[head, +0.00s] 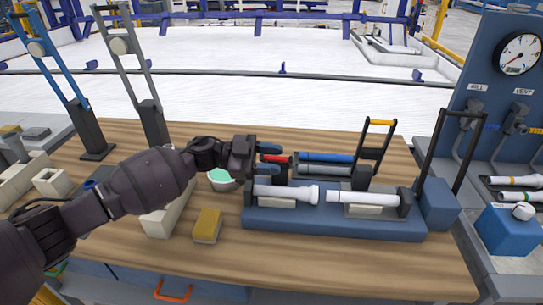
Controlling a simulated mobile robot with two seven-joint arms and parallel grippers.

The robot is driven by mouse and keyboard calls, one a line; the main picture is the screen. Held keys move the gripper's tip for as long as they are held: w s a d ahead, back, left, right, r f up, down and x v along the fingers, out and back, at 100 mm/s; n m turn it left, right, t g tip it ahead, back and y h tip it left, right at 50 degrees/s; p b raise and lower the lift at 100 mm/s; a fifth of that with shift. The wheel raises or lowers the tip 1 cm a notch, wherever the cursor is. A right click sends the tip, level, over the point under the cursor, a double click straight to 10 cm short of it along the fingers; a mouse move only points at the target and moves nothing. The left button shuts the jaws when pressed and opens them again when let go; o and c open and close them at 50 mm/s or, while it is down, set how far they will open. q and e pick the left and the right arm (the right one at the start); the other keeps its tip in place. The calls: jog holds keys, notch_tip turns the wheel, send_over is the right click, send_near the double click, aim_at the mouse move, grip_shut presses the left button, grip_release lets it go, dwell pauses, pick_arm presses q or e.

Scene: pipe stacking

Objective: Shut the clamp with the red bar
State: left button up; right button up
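The red bar (279,158) shows as a short piece just beyond my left gripper's fingers, near the left end of the blue fixture (330,227). Most of its clamp is hidden behind my gripper and wrist. My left gripper (271,158) reaches in from the left, with its blue-tipped fingers apart. The red bar shows between or just behind the fingers; I cannot tell whether they touch it. Two white pipes (286,192) and (362,198) lie in line on the fixture, with a gap between their facing ends. My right gripper is not in view.
A clamp with an orange bar (381,122) stands upright behind the fixture. A taller dark handle frame (455,112) stands at its right. A yellow-topped block (208,224) and a green-filled bowl (221,177) are nearby. The front tabletop is clear.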

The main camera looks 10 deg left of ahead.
pick_arm(q)
jog(key=shift+a+r, duration=0.1)
jog(key=shift+r, duration=0.1)
jog(key=shift+w+a, duration=0.1)
jog(key=shift+a, duration=0.1)
jog(key=a, duration=1)
jog(key=shift+a+b, duration=0.15)
jog(key=shift+b, duration=0.25)
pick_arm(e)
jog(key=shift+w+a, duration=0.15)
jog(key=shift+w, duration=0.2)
pick_arm(q)
jog(key=shift+f, duration=0.1)
